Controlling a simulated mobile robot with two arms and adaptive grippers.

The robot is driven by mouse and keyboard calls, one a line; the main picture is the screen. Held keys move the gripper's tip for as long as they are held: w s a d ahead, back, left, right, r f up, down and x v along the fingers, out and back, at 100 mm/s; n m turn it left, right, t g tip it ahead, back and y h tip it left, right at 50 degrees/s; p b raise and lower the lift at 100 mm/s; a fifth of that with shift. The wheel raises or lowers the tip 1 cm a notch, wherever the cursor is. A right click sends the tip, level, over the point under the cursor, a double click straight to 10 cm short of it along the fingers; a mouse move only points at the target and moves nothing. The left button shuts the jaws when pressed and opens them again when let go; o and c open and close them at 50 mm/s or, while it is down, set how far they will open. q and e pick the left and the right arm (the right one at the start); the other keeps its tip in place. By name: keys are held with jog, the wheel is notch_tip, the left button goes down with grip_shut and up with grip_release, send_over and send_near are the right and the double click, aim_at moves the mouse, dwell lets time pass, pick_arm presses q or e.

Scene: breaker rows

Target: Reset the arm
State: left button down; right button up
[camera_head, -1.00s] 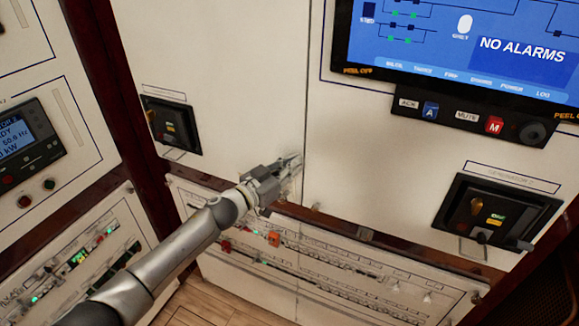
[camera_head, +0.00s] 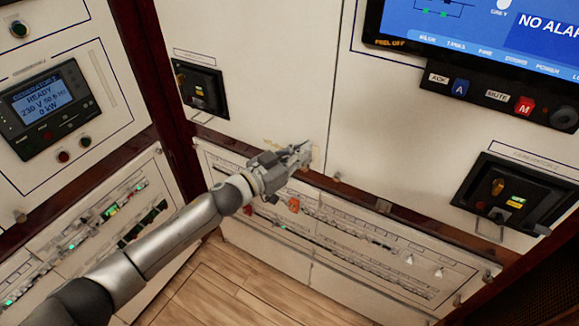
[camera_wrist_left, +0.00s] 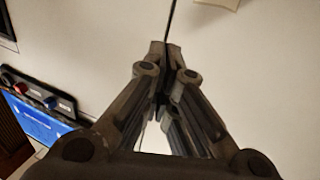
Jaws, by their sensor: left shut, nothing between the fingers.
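My left arm (camera_head: 150,248) reaches in from the lower left of the head view. My left gripper (camera_head: 305,152) is shut and empty, in front of the pale cabinet panel (camera_head: 265,90) near the seam between two panels. In the left wrist view its fingertips (camera_wrist_left: 164,48) are together, with plain panel beyond. I cannot tell whether they touch the panel. My right gripper does not show in these views.
Below the gripper is a row of breakers (camera_head: 350,230) with an orange piece (camera_head: 293,205). Black breaker units stand at the left (camera_head: 202,88) and right (camera_head: 508,195). A blue screen (camera_head: 480,30) is at upper right. Wooden floor (camera_head: 220,285) shows below.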

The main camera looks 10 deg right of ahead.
pick_arm(q)
jog(key=s+a, duration=0.4)
jog(key=s, duration=0.1)
jog(key=shift+b, duration=0.35)
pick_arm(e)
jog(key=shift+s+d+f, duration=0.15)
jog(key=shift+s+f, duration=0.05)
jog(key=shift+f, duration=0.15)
